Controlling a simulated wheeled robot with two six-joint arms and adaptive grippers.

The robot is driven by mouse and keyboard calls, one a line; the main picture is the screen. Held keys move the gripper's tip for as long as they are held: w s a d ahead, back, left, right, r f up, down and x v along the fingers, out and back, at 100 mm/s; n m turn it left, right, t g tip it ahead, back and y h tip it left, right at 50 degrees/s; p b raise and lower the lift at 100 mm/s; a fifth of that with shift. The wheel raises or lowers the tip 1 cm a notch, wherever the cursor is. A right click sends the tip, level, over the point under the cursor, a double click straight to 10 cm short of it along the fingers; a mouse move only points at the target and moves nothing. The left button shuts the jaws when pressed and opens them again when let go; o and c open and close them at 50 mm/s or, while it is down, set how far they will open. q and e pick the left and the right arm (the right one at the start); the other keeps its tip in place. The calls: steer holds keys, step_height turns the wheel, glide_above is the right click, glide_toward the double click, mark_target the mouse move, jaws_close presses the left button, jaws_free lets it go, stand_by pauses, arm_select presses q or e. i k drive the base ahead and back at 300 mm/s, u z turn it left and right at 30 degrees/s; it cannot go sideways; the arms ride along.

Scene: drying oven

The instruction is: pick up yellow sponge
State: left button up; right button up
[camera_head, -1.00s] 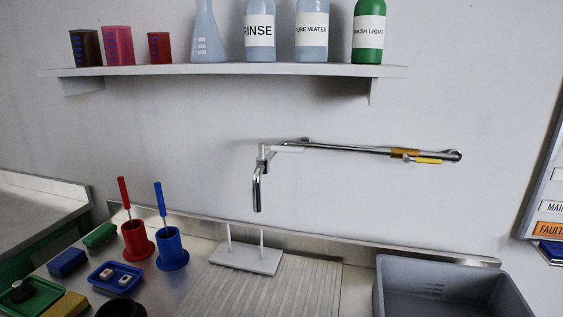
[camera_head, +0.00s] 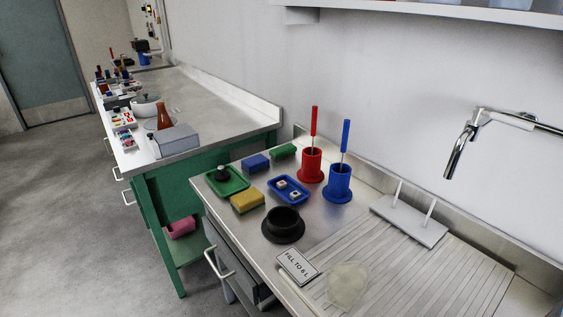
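The yellow sponge (camera_head: 247,201) lies on the left part of the metal sink counter. It sits just below the green tray (camera_head: 226,181) and left of the blue tray (camera_head: 289,190). A black round pot (camera_head: 283,225) stands to its lower right. The top and front of the sponge are in clear view. Neither of my grippers shows in the head view.
A blue sponge (camera_head: 255,163), a green sponge (camera_head: 283,151), a red holder (camera_head: 311,166) and a blue holder (camera_head: 338,184) with upright handles stand behind. A white peg stand (camera_head: 409,222) is to the right. A green bench (camera_head: 200,164) stands left; grey floor (camera_head: 65,205) is open.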

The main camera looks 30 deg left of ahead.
mark_target(244, 202)
steer(key=u, duration=0.85)
steer(key=k, duration=0.5)
steer(key=u, duration=1.3)
steer(key=i, duration=1.45)
steer(key=z, duration=2.85)
